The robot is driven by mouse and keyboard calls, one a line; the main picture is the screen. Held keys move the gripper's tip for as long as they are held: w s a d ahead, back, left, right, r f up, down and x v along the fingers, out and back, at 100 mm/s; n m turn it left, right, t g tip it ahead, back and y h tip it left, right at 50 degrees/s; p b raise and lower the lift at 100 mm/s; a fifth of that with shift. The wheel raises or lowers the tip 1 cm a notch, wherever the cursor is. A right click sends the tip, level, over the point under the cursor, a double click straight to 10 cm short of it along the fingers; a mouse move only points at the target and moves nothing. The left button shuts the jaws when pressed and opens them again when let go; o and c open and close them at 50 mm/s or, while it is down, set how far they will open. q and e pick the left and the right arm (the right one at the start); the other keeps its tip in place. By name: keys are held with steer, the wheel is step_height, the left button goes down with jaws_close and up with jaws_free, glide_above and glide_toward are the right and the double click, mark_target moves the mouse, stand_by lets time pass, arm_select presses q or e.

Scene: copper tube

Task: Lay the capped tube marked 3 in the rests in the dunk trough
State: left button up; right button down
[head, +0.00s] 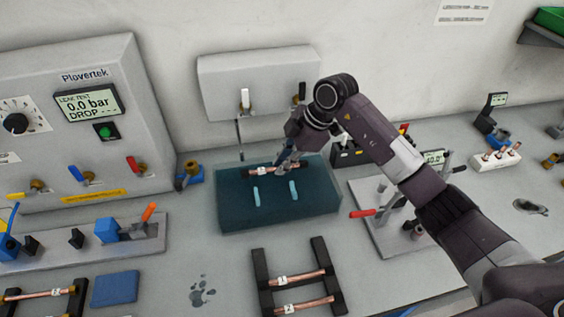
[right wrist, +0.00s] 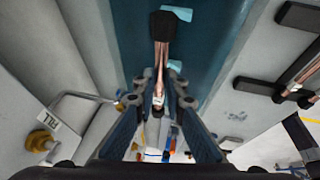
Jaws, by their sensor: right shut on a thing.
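The dunk trough (head: 232,212) is a dark teal basin in the middle of the bench. Two light-blue rests (head: 292,189) show inside it. My right gripper (head: 284,163) is over the trough's back part, shut on a copper tube (head: 262,169) with a white label. The tube lies roughly level, left to right, behind the visible rests in the picture; its height above them I cannot tell. In the right wrist view the tube (right wrist: 163,55) runs from between the fingers to a black cap (right wrist: 162,25). Its number is too small to read. My left gripper is out of view.
A black rack (head: 262,285) with two labelled copper tubes stands in front of the trough. A grey wall box with a lever (head: 245,98) hangs behind it. A fixture with a red handle (head: 362,213) is to the right. The leak tester (head: 85,130) stands left.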

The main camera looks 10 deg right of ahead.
steer(key=shift+r, duration=0.1)
steer(key=shift+f+b, duration=1.7)
steer(key=shift+f, duration=1.75)
steer(key=shift+f+b, duration=0.6)
steer(key=shift+f, duration=0.65)
steer(key=shift+f, duration=0.25)
steer(key=c, duration=1.9)
jaws_free()
steer(key=v, duration=1.2)
steer(key=shift+d, duration=0.15)
steer(key=shift+f, duration=0.1)
